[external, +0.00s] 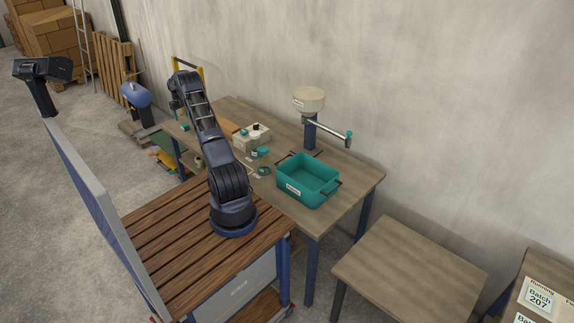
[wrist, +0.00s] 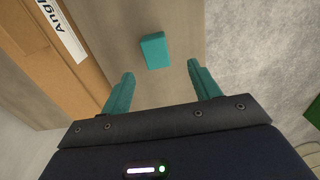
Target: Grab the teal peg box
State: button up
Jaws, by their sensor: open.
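A small teal box (wrist: 154,50) lies on the wooden tabletop in the wrist view, just beyond my fingertips and roughly between them. I take it for the teal peg box; no pegs show on it. My gripper (wrist: 160,70) is open and empty, its two teal fingers spread wider than the box and apart from it. In the external view my arm reaches to the far left end of the workbench. A small teal spot (external: 185,127) shows there below the wrist, too small to tell whether it is the box or my fingers.
An orange-brown board (wrist: 70,85) with a white label lies left of the box. A large teal bin (external: 308,182) stands on the bench (external: 352,178), near a post with a bowl (external: 309,99). Small white and teal items (external: 256,134) lie mid-bench. Concrete floor lies past the bench edge.

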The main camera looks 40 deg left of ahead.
aim_at(184, 124)
jog(key=shift+w+d+f, duration=0.1)
jog(key=shift+w+f, duration=0.05)
jog(key=shift+f, duration=1.8)
jog(key=shift+w+d+f, duration=0.1)
jog(key=shift+w+f, duration=0.05)
jog(key=shift+f, duration=1.75)
jog(key=c, duration=1.1)
jog(key=shift+r, duration=0.1)
